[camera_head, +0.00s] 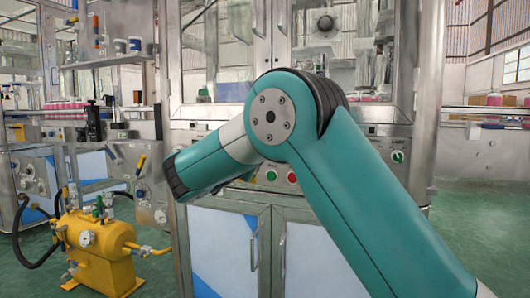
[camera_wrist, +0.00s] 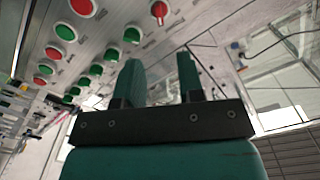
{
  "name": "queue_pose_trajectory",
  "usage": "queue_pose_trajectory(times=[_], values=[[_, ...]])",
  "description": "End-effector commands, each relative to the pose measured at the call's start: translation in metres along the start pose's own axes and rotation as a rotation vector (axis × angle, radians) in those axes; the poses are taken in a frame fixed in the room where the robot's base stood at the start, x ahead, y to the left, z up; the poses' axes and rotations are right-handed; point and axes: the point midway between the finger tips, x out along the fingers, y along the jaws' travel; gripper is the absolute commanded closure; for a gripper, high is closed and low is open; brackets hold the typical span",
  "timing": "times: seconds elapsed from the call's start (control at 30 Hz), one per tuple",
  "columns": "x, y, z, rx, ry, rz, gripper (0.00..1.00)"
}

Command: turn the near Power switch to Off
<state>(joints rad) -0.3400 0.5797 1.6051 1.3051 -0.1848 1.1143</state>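A red rotary switch (camera_wrist: 159,10) with a raised handle shows at the top edge of the wrist view, on a grey panel; its label cannot be read, so I cannot tell whether it is the near Power switch. My gripper (camera_wrist: 159,62) is open and empty, its two teal fingers apart, with the red switch beyond the fingertips. In the head view my arm covers the middle of the machine and my gripper is not seen. A green rotary switch (camera_head: 398,157) sits on the machine's front at the right of my arm.
In the head view, a yellow tank (camera_head: 100,255) with valves stands at the left. Cabinet doors (camera_head: 225,240) are below the panel. Green floor is open at the right.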

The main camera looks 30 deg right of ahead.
Motion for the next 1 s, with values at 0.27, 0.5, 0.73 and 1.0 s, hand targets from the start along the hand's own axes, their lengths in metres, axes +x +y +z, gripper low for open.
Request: queue_pose_trajectory(times=[0.27,0.5,0.73,1.0], values=[[0.066,0.002,0.0,0.001,0.003,0.004,0.65],[0.104,0.001,0.0,-0.001,0.0,0.002,0.65],[0.116,0.0,0.0,-0.001,-0.001,0.0,0.65],[0.116,0.0,0.0,-0.001,-0.001,0.0,0.74]])
